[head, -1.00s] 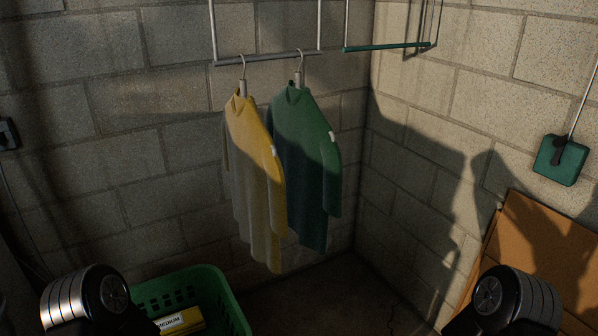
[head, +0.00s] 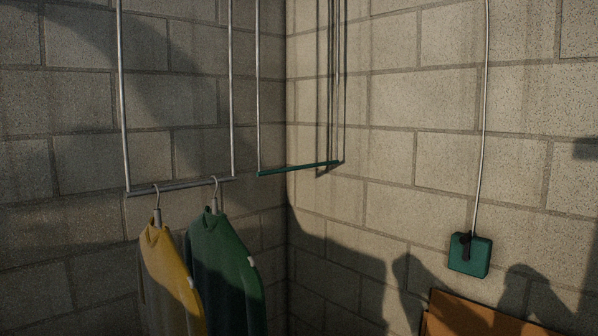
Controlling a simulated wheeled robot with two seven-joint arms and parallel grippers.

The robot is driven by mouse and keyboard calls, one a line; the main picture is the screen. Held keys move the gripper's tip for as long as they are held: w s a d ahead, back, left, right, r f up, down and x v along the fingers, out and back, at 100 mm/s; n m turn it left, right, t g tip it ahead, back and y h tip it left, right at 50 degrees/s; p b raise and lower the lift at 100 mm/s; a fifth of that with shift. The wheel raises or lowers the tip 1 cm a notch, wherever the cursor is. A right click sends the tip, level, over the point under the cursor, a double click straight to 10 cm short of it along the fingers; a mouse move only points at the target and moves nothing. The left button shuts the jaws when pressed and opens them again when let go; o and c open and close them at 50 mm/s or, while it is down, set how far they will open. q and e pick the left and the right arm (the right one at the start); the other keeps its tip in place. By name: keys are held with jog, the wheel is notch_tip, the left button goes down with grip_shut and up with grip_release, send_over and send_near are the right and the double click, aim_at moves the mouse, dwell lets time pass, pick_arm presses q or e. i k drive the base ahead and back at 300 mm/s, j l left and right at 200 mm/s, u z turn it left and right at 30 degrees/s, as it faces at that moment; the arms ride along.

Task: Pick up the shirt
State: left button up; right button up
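A yellow shirt (head: 170,272) hangs on a hanger from a grey metal bar (head: 180,187) at the lower left of the head view. A dark green shirt (head: 225,268) hangs on a second hanger just right of it, partly overlapping behind the yellow one. The lower parts of both shirts are cut off by the bottom edge. Neither of my grippers is in view.
A green bar (head: 300,168) hangs empty near the wall corner, right of the shirts. A green switch box (head: 469,255) with a cable is on the right wall. A brown board (head: 475,318) shows at bottom right. Block walls stand behind.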

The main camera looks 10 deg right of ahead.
aim_at(227, 279)
jog(key=i+l+z, duration=0.35)
jog(key=l, duration=0.3)
jog(key=i+l+z, duration=0.35)
jog(key=i+l, duration=0.15)
jog(key=i, duration=0.15)
